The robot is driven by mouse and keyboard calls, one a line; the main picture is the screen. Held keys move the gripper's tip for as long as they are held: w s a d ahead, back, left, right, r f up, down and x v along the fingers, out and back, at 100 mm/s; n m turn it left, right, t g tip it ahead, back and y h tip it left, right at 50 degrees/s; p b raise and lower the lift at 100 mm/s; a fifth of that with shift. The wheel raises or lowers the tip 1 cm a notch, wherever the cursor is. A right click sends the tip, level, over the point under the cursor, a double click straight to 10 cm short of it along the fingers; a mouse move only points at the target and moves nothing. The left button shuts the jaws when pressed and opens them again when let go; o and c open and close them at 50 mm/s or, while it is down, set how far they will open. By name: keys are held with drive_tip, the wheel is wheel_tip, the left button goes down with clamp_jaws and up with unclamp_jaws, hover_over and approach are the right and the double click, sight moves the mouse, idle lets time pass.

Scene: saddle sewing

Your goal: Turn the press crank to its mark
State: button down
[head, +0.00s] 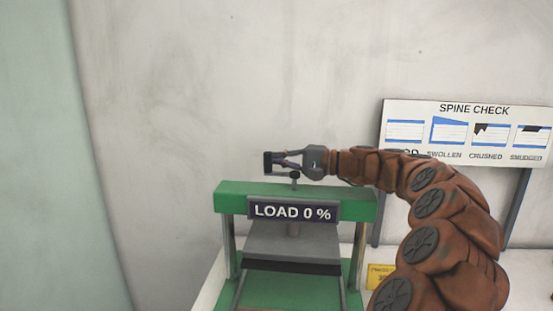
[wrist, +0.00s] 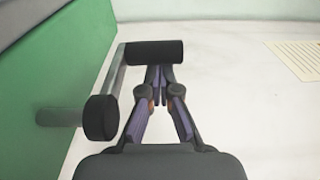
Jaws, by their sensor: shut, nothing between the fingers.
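The press (head: 226,200) is a green frame with a grey plate below its top beam. Its sign (head: 292,211) reads "LOAD 0 %". The crank has a black hub (wrist: 100,118) on a grey shaft, with a grey arm leading to a black handle (wrist: 155,53). In the head view the handle (head: 268,162) stands above the beam, left of the shaft. My gripper (wrist: 159,75) is shut and empty, its fingertips right at the handle. I cannot tell whether they touch it. I cannot make out the crank's mark.
A "SPINE CHECK" board (head: 465,130) stands behind my arm at the right. A yellow label (head: 380,275) is beside the press on the white table. A printed sheet (wrist: 297,56) shows at the upper right of the wrist view. The space left of the press is clear.

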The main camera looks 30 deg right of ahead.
drive_tip(key=shift+w+d, duration=0.25)
drive_tip(key=shift+w, duration=0.15)
drive_tip(key=s+d+b, duration=0.1)
drive_tip(key=s+d, duration=0.4)
drive_tip(key=d, duration=0.3)
idle(0.3)
